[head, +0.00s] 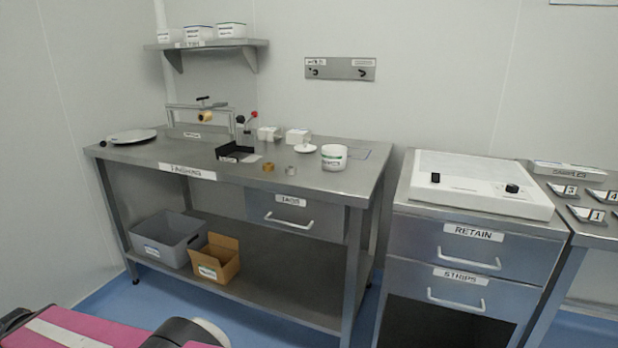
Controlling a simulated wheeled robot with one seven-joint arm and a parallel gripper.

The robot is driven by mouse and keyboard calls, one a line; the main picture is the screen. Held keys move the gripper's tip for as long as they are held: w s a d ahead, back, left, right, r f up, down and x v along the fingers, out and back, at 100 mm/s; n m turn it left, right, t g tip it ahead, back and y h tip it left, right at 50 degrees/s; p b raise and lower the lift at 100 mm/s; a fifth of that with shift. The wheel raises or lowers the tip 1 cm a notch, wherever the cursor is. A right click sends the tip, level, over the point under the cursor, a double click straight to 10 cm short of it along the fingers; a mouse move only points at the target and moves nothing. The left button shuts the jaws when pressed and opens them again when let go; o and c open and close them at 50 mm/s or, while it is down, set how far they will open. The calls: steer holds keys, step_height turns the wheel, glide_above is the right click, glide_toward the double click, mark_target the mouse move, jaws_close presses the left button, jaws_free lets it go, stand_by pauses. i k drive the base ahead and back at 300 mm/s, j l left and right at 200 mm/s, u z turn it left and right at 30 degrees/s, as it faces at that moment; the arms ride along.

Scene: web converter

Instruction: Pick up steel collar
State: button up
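A small silver-grey ring, which looks like the steel collar (291,171), lies on the steel table top (220,160) near its front edge. A brass-coloured ring (268,167) lies just left of it, apart from it. A white tub (334,158) stands to its right. My gripper does not show in the head view; only parts that seem to be of my own body show at the bottom left.
A black tray (235,152) stands left of the rings, and a white round-based item (306,148) behind them. A clamp fixture and white boxes (298,136) stand further back. Below the front edge is a drawer (294,214). A drawer cabinet (470,250) stands right.

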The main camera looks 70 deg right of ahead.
mark_target(291, 169)
steer(key=k+z, duration=0.1)
steer(key=z, duration=0.3)
steer(key=k+z, duration=0.1)
steer(key=z, duration=0.25)
steer(key=k+z, duration=0.15)
steer(key=z, duration=1.6)
steer(key=k+l+u, duration=0.1)
steer(key=k+l, duration=0.05)
steer(key=k, duration=0.05)
